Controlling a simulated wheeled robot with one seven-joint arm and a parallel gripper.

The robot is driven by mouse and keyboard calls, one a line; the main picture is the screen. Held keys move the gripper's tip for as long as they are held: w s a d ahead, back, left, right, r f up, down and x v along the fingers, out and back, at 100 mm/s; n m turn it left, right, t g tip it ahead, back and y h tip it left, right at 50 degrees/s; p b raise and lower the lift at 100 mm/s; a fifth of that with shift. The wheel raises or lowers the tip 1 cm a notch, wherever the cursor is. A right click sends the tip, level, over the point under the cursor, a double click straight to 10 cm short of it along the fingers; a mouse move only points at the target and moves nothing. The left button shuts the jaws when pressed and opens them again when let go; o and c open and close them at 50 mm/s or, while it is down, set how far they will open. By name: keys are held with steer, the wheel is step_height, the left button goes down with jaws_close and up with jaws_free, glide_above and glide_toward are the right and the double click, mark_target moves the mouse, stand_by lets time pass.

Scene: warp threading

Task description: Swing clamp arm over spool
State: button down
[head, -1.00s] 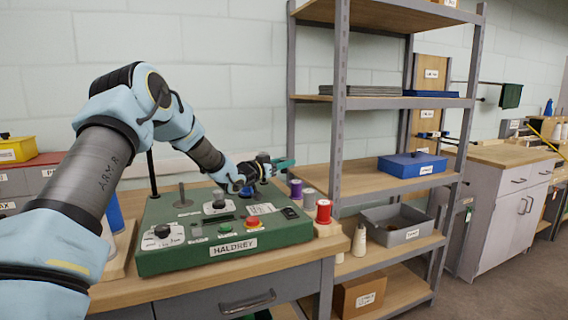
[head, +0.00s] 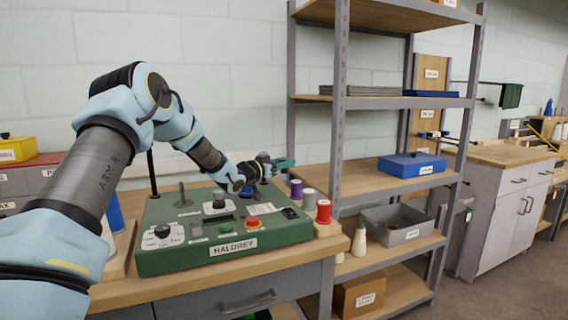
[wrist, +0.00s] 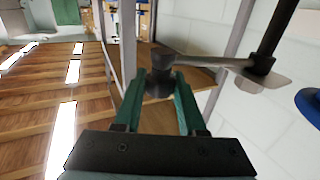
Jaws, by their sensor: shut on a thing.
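My gripper (head: 285,163) is above the back right of the green HALDREY machine (head: 160,262). In the wrist view its green fingers (wrist: 160,92) are shut on the dark knob (wrist: 161,58) at the end of the clamp arm (wrist: 215,62). The flat metal clamp arm runs right from the knob to a dark upright post (wrist: 278,32). In the head view my arm and gripper hide the clamp arm. Purple (head: 296,189), grey (head: 308,199) and red (head: 323,212) spools stand at the machine's right side. A bare metal spindle (head: 182,196) rises from the machine's top.
A tall grey shelf unit (head: 338,130) stands close to the right of my gripper, with a blue box (head: 411,165) and a grey bin (head: 398,228). A pale wall (head: 235,80) is behind. Knobs and a red button (head: 253,223) sit on the machine's front.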

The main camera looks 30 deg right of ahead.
stand_by(0.3)
steer(key=shift+w+a+r+m+g+p, duration=0.1)
steer(key=shift+a+r+m+g+p, duration=0.15)
steer(key=shift+a+g+p, duration=0.2)
steer(key=a+m+g+p, duration=0.1)
steer(key=a+m+g, duration=0.1)
steer(key=g, duration=0.1)
steer(key=a+m+g+h+p, duration=0.1)
steer(key=a+m+g, duration=0.1)
steer(key=g, duration=0.1)
steer(key=shift+w+a+f, duration=0.1)
steer(key=shift+w+f, duration=0.05)
steer(key=shift+c, duration=2.4)
jaws_free()
steer(key=shift+f, duration=0.1)
step_height(320, 180, up, 10)
steer(key=b, duration=0.2)
steer(key=shift+b, duration=0.3)
